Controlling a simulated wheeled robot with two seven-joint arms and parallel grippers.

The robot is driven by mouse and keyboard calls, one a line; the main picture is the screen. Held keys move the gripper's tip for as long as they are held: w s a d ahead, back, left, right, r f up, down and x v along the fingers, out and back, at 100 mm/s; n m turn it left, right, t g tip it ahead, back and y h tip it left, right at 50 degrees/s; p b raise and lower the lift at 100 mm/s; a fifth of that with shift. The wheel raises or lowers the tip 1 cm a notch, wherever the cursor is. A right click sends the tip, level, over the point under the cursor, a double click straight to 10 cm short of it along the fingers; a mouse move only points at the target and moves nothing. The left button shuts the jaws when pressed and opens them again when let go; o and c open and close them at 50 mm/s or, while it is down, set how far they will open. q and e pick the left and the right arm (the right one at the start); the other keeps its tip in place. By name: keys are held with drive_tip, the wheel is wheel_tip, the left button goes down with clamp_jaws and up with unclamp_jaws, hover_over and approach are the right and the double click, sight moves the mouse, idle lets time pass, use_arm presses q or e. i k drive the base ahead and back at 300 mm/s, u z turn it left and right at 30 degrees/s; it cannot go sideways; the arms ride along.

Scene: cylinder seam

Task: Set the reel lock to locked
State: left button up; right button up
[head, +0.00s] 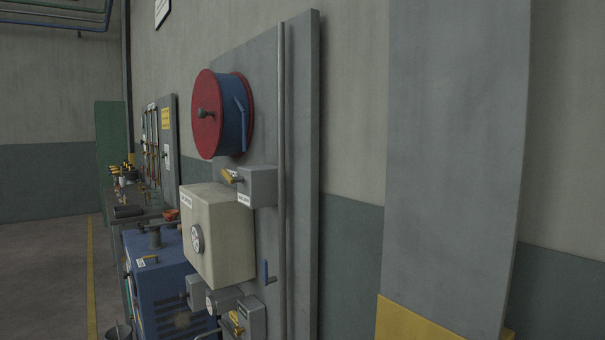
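A reel with red flanges (207,118) and a blue drum (232,112) is mounted high on a tall grey panel (263,95). Just below it, a small grey box (259,187) with a yellow lever (232,176) sticks out from the panel. This looks like the reel lock, but its small white label is too small to read. The lever points left, away from the box. I cannot tell which setting that is. Neither of my grippers is in view.
A beige box with a round dial (222,228) sits below the lever. A second grey box with a yellow part (251,318) and a blue handle (266,272) are lower. A blue cabinet (160,280) stands left. A grey column (455,150) rises at right. Floor at far left is open.

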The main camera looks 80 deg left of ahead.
sight(227, 176)
drive_tip(key=u, duration=2.15)
